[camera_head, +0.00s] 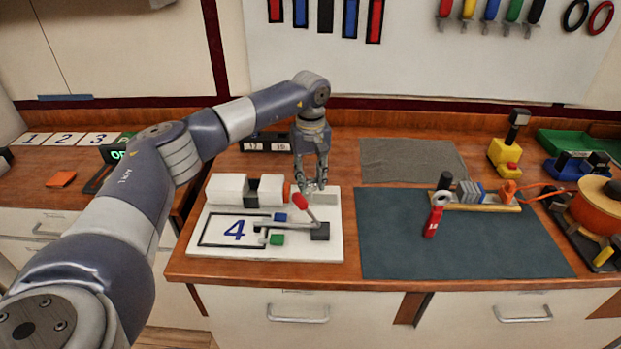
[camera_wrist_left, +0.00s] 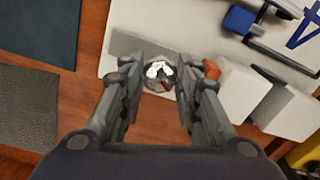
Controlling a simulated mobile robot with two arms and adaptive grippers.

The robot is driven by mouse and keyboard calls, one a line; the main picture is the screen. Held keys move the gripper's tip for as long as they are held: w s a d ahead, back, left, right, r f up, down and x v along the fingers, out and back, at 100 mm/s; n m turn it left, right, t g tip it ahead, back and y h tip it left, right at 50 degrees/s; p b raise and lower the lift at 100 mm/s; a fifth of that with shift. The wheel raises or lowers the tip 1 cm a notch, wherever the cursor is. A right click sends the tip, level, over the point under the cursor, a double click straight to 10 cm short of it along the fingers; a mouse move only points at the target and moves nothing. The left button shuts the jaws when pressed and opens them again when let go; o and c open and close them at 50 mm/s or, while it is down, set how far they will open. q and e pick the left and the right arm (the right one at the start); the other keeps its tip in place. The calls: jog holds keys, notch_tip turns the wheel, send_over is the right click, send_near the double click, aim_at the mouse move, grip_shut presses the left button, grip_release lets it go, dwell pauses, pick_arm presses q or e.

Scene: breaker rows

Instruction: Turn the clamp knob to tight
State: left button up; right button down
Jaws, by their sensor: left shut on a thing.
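My left gripper (camera_head: 313,187) points down over the back right part of a white board (camera_head: 330,245) marked 4. In the left wrist view its two fingers (camera_wrist_left: 159,82) stand on either side of a shiny round metal knob (camera_wrist_left: 159,70), shut on it. In the head view the fingers mostly hide the knob. A grey block (camera_head: 322,199) lies beside it. White blocks (camera_head: 228,189) with a small orange part stand to the left. A lever with a red end (camera_head: 300,201) is tilted in front of the gripper. My right gripper is not in view.
A dark green mat (camera_head: 400,245) lies right of the board, with a red-handled tool (camera_head: 433,222) and a wooden strip of parts on it. A grey cloth (camera_head: 410,160) lies behind. A yellow tool (camera_head: 505,155) and an orange spool (camera_head: 597,205) stand at the right.

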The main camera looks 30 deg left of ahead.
aim_at(310, 181)
pick_arm(q)
jog(key=shift+r+m, duration=0.1)
jog(key=shift+m, duration=0.2)
jog(key=o, duration=1.1)
notch_tip(310, 181, up, 12)
jog(key=shift+f, duration=0.1)
dwell(0.5)
